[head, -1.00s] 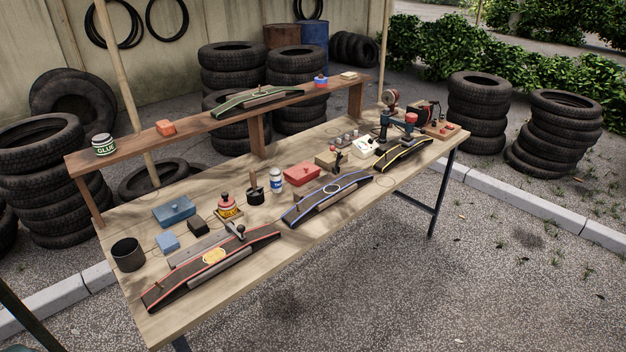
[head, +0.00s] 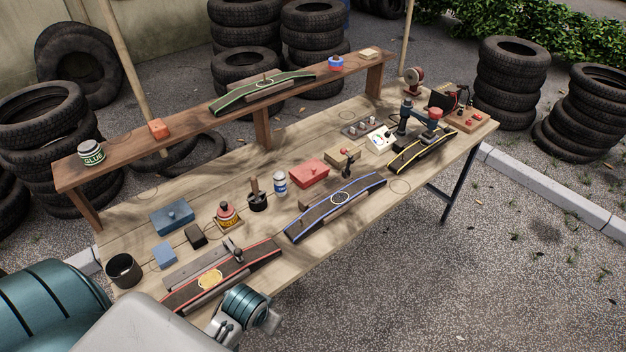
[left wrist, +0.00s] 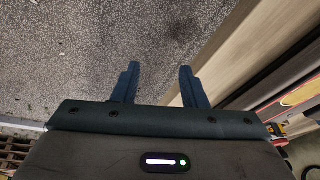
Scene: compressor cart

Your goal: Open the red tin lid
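The red tin (head: 309,173) sits on the workbench near the middle, between the white-and-blue bottle and a tan box. Its lid is on and looks shut. My left arm reaches in at the lower left of the head view, beside the bench's front left edge. My left gripper (left wrist: 156,85) shows in the left wrist view with its two fingers apart and nothing between them, beside the bench edge with gravel below. The red tin is not visible in the left wrist view. My right gripper is in neither view.
A raised shelf (head: 205,116) runs along the back.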

